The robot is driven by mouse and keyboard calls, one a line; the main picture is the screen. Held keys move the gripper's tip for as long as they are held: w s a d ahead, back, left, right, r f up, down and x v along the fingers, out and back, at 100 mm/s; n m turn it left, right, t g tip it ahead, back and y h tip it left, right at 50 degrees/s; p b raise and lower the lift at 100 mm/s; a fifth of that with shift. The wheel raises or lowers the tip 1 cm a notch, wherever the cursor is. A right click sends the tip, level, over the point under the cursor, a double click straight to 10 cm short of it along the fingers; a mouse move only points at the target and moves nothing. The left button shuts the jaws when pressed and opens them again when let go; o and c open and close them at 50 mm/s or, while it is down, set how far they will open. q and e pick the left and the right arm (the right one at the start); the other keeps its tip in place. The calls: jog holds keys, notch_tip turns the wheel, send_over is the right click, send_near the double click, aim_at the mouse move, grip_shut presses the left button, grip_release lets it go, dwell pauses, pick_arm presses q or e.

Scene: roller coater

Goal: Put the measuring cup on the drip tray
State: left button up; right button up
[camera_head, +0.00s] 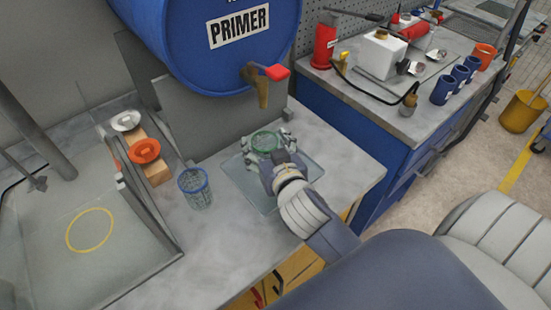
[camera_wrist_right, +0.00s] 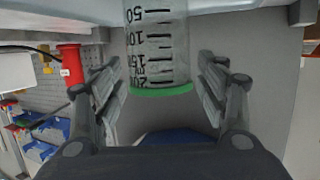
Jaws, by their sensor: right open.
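The clear measuring cup with a green rim (camera_head: 265,141) is on the flat glassy drip tray (camera_head: 244,189), below the drum's tap. In the right wrist view, the cup (camera_wrist_right: 158,50) shows dark volume marks and its green rim. My right gripper (camera_head: 268,146) is at the cup, with a finger on either side. Its fingers are open, and in the wrist view gaps show between them and the cup. The cup's lower part is hidden by the gripper in the head view, so its contact with the tray is not visible there. My left gripper is out of view.
A blue PRIMER drum (camera_head: 215,40) with a red-handled tap (camera_head: 267,80) overhangs the tray. A blue mesh cup (camera_head: 195,188) stands left of the tray. An orange-topped wooden block (camera_head: 155,170) is farther left. A blue cabinet (camera_head: 370,130) holds bottles and cups at right.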

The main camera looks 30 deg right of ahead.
jog(key=v, duration=0.5)
jog(key=shift+s+r, duration=0.1)
jog(key=shift+s, duration=0.05)
pick_arm(q)
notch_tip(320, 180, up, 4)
jog(key=p, duration=0.4)
pick_arm(e)
jog(key=v, duration=0.5)
jog(key=shift+s+a, duration=0.1)
jog(key=shift+s, duration=0.1)
